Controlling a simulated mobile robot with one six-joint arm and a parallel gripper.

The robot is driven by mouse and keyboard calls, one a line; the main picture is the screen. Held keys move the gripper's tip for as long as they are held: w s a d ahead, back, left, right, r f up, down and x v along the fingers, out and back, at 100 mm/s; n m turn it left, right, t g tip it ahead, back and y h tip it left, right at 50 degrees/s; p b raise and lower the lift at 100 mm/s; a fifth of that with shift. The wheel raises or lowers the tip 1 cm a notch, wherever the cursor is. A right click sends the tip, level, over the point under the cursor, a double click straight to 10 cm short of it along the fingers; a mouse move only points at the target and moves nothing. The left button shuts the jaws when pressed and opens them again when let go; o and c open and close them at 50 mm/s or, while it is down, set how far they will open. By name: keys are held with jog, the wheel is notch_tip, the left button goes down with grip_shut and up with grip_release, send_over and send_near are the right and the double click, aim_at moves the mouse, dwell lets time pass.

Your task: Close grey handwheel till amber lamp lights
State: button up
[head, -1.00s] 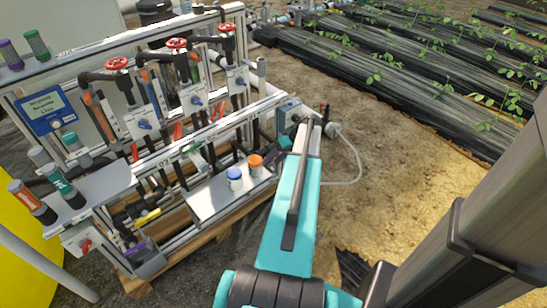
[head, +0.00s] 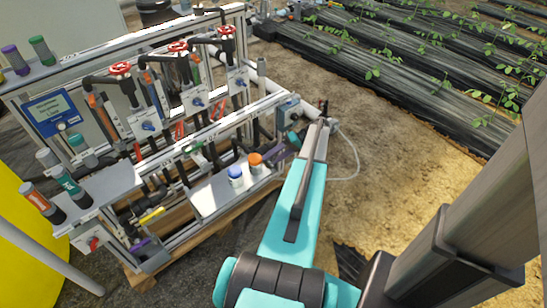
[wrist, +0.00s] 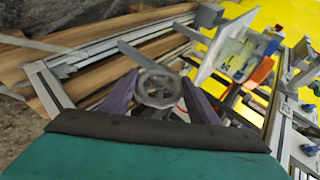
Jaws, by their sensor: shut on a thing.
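The grey handwheel (wrist: 158,88), a small spoked ring, sits between the two purple fingers of my gripper (wrist: 160,96) in the wrist view. The fingers are shut on its rim, one on each side. In the head view my gripper (head: 272,155) is at the right end of the skid, beside the orange-topped jar, small and partly hidden. I cannot make out the grey wheel there. I cannot pick out an amber lamp in either view.
The skid frame carries several red handwheels (head: 120,68) and blue knobs. A blue-lidded jar (head: 236,172) and an orange-topped jar (head: 255,160) stand on a light shelf near my gripper. A pale hose (head: 345,178) loops over the soil at right, where ground is open.

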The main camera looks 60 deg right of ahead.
jog(key=o, duration=1.1)
jog(key=shift+s+d+r, duration=0.1)
jog(key=p+v, duration=0.1)
jog(key=v, duration=1.2)
jog(key=shift+s+d+r, duration=0.15)
dwell(1.2)
